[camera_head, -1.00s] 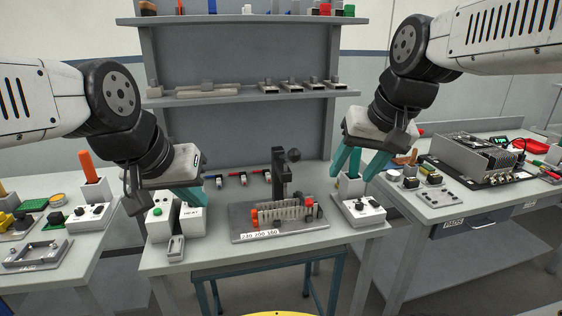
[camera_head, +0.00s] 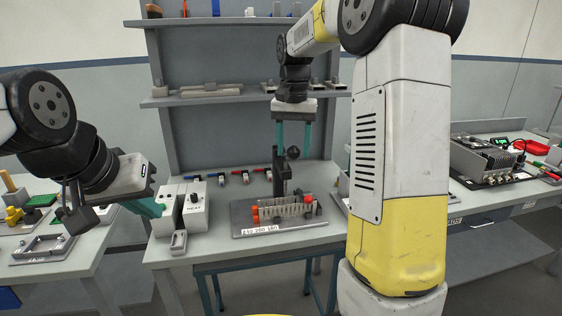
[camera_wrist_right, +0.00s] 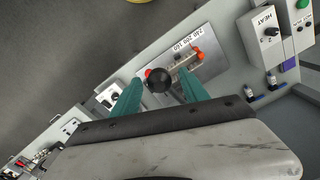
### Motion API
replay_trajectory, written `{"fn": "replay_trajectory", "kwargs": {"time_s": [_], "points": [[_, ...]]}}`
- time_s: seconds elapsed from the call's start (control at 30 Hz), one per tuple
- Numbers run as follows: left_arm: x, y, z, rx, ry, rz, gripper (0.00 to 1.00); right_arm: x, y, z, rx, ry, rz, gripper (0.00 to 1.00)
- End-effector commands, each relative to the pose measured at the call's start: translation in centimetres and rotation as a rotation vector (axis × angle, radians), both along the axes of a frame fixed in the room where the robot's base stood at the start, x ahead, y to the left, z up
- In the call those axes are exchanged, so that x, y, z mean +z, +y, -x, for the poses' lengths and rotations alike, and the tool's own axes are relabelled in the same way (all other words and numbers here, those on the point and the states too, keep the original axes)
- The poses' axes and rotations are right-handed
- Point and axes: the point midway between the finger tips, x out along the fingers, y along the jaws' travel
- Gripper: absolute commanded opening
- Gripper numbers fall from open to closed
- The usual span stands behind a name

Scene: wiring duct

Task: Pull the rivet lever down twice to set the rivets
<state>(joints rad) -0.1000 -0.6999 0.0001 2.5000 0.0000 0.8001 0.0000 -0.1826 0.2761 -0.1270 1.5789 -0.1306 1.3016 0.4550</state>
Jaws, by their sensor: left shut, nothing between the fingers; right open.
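The rivet lever's black ball knob (camera_head: 293,153) stands at the top of a dark upright post (camera_head: 279,172) on a grey base plate (camera_head: 240,219). A slotted duct piece (camera_head: 283,211) with orange-red ends lies on the plate. My right gripper (camera_head: 293,146) is open above the lever, fingers pointing down, one on either side of the knob in the picture. In the right wrist view, the knob (camera_wrist_right: 158,80) shows between the teal fingers (camera_wrist_right: 160,87), with no visible contact. My left gripper (camera_head: 154,210) is shut and empty, left of the heat box.
A grey heat box (camera_head: 195,210) stands on the bench left of the plate. Red and blue tools (camera_head: 235,177) lie along the bench's back. Shelves (camera_head: 240,95) rise behind. My right forearm hides the bench's right part.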

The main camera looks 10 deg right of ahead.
Motion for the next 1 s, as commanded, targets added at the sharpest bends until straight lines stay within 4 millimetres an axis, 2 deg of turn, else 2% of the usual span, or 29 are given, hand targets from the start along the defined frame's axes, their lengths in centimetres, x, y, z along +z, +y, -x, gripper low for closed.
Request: {"fn": "replay_trajectory", "kwargs": {"time_s": [0.1,0.23,0.4,0.6,0.63,0.9,1.0], "points": [[0.0,0.0,0.0,0.0,0.0,0.0,0.0,-2.0,0.0,0.1,0.0,0.003,0.0,0.52],[0.0,0.0,0.0,0.0,0.0,0.0,0.0,-3.5,0.0,0.1,0.0,0.002,-0.001,0.52],[0.0,0.0,0.0,0.0,0.0,0.0,0.0,-4.3,0.0,0.0,0.0,-0.001,-0.001,0.52],[0.0,0.0,0.0,0.0,0.0,0.0,0.0,-4.3,0.0,0.0,0.0,-0.001,-0.001,0.52],[0.0,0.0,0.0,0.0,0.0,0.0,0.0,-4.3,0.0,0.0,0.0,-0.001,-0.001,0.5],[0.0,0.0,0.0,0.0,0.0,0.0,0.0,-4.3,0.0,0.0,0.001,-0.001,-0.001,0.0],[0.0,0.0,0.0,0.0,0.0,0.0,0.0,-4.3,0.0,0.0,0.001,-0.001,-0.001,0.0]]}}
